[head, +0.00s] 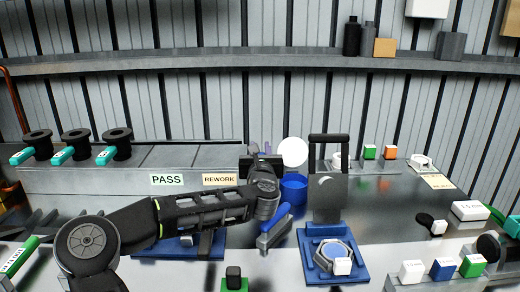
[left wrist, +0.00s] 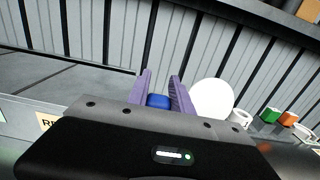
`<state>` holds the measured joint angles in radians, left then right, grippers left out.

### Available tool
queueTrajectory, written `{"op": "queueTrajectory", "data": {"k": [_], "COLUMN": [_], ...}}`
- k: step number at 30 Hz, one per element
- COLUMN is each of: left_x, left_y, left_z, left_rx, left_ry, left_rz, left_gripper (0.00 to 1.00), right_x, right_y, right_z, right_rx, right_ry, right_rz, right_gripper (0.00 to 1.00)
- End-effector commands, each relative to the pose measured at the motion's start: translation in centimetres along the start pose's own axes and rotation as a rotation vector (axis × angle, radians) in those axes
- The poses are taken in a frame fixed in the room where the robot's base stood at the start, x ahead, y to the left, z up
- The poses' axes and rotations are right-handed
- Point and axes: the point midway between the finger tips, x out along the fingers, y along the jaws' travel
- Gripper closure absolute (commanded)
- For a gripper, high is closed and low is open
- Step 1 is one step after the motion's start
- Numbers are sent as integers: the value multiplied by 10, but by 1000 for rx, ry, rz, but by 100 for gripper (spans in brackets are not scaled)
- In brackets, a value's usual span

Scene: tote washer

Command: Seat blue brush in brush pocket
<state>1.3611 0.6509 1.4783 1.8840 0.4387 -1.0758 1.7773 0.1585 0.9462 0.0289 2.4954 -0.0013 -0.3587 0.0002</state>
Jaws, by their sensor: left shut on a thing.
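My left gripper (head: 262,150) reaches to the back middle of the bench, its purple fingers (left wrist: 163,92) pointing away from me. In the left wrist view the fingers are shut on a blue piece (left wrist: 158,101), which I take for the blue brush; only its end shows. In the head view the gripper hides it. A round blue cup (head: 293,188) stands just right of the gripper. A blue bar with a grey side (head: 273,228) lies in front of it. I cannot tell which part is the brush pocket. My right gripper is not in view.
A white disc (head: 292,152) stands right beside the gripper. A grey upright plate with a black handle (head: 327,196) stands on a blue base at right. PASS (head: 167,180) and REWORK (head: 219,179) labels front the left ledge. Small blocks (head: 443,269) stand at front right.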

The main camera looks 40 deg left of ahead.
Motion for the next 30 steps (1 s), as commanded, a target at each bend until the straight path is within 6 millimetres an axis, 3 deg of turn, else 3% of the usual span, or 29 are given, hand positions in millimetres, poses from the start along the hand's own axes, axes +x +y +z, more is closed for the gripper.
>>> {"op": "queueTrajectory", "data": {"k": [16,30], "left_x": [0,0], "left_y": [0,0], "left_z": [-2,-18], "left_rx": [0,0], "left_ry": [0,-1], "left_rz": [0,0], "left_gripper": [100,100], "right_x": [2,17], "right_y": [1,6], "right_z": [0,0], "right_rx": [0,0], "right_ry": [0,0], "right_rz": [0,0], "right_gripper": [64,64]}}
